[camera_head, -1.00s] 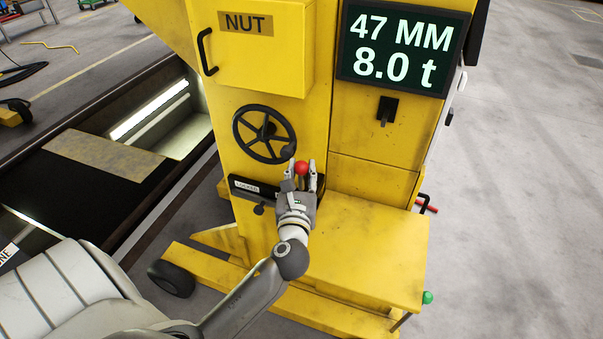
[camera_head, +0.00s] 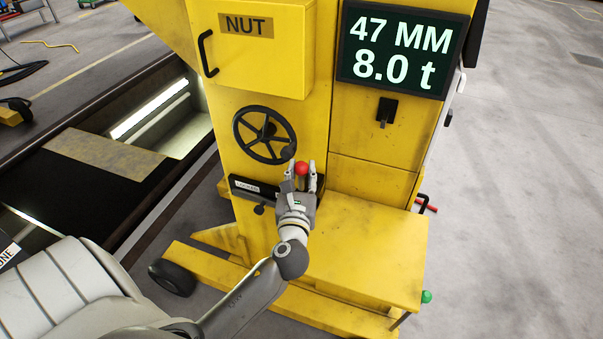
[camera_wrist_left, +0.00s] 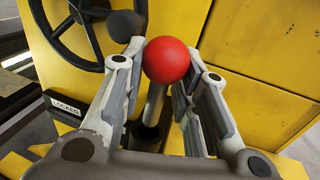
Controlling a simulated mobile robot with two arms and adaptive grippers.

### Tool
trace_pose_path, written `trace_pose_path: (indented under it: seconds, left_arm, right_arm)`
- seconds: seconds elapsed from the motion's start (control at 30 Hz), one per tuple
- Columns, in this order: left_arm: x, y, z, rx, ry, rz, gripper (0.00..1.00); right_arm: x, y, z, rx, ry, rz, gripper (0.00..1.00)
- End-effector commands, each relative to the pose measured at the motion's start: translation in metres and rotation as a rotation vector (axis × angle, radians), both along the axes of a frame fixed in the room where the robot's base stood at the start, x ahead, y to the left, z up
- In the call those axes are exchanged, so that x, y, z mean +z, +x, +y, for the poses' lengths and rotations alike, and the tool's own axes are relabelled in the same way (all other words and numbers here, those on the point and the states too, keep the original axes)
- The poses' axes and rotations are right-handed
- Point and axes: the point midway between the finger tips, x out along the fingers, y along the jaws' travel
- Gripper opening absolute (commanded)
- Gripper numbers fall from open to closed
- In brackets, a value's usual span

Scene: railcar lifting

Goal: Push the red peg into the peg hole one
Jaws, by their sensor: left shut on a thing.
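The red peg shows as a red ball knob (camera_head: 302,168) at the front of the yellow machine. In the left wrist view the ball (camera_wrist_left: 167,60) tops a metal shaft (camera_wrist_left: 153,104) that runs down to a dark round collar (camera_wrist_left: 147,135). How deep the shaft sits there I cannot tell. My left gripper (camera_head: 302,178) is shut on the red peg, with a finger on each side just below the ball. A black bar (camera_head: 248,187) with a label reading LOCKED is left of the gripper. My right gripper is not in view.
The yellow machine (camera_head: 372,155) has a black handwheel (camera_head: 264,135) just above the gripper, and a NUT box (camera_head: 255,60). Its display (camera_head: 402,50) reads 47 MM, 8.0 t. A yellow ledge (camera_head: 370,255) lies to the right. A green knob (camera_head: 427,297) sits low right. A pit opens left.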

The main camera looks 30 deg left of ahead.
Motion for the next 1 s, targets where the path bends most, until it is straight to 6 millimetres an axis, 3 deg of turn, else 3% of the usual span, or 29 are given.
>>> trace_pose_path:
  seconds: [1.0]
  left_arm:
    - [-0.013, 0.0, 0.0, -0.004, 0.0, 0.0, 0.0]
  right_arm:
    - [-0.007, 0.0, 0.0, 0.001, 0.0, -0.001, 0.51]
